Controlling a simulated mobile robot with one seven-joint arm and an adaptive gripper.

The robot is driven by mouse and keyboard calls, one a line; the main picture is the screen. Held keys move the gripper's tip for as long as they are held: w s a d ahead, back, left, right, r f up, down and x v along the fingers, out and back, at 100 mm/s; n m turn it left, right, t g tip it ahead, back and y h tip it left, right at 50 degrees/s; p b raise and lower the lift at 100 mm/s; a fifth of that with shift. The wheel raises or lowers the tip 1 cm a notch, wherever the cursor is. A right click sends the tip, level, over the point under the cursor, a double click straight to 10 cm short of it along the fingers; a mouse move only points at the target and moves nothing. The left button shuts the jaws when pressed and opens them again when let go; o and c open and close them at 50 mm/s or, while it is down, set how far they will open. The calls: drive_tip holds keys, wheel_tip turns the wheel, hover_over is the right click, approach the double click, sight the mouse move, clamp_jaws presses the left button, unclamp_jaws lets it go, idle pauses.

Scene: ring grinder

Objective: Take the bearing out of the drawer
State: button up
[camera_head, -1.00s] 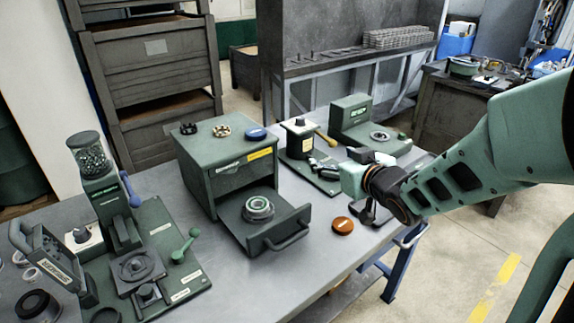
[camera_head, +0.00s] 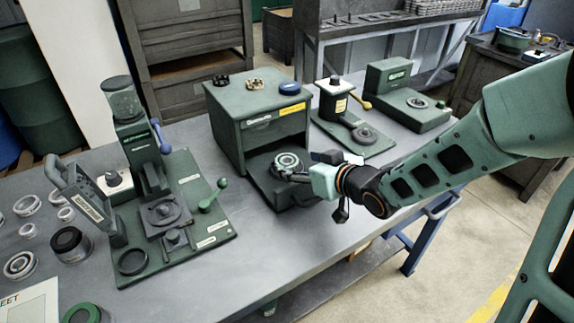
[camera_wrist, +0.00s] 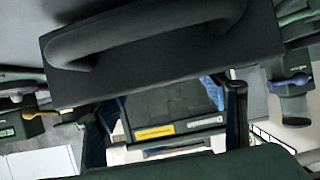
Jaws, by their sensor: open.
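The bearing (camera_head: 287,160) is a pale metal ring lying in the pulled-out drawer (camera_head: 262,183) of the green cabinet (camera_head: 228,122). My gripper (camera_head: 284,174) is open over the drawer, with its fingers at the near right side of the bearing. I cannot tell whether they touch it. The bearing cannot be made out there.
A green press station (camera_head: 190,215) with levers stands left of the cabinet. Several rings and small parts lie at the far left. Another fixture with a yellow-handled lever (camera_head: 345,105) and a green machine (camera_head: 405,100) stand at the right.

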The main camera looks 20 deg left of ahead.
sight(284, 159)
drive_tip(key=x, duration=0.2)
drive_tip(key=b+x, duration=0.1)
drive_tip(key=x, duration=0.1)
drive_tip(key=shift+s+a+f, duration=0.1)
drive_tip(key=shift+a+f, duration=0.05)
drive_tip(key=shift+a, duration=0.3)
drive_tip(key=c, duration=1.3)
drive_tip(key=shift+c, duration=0.8)
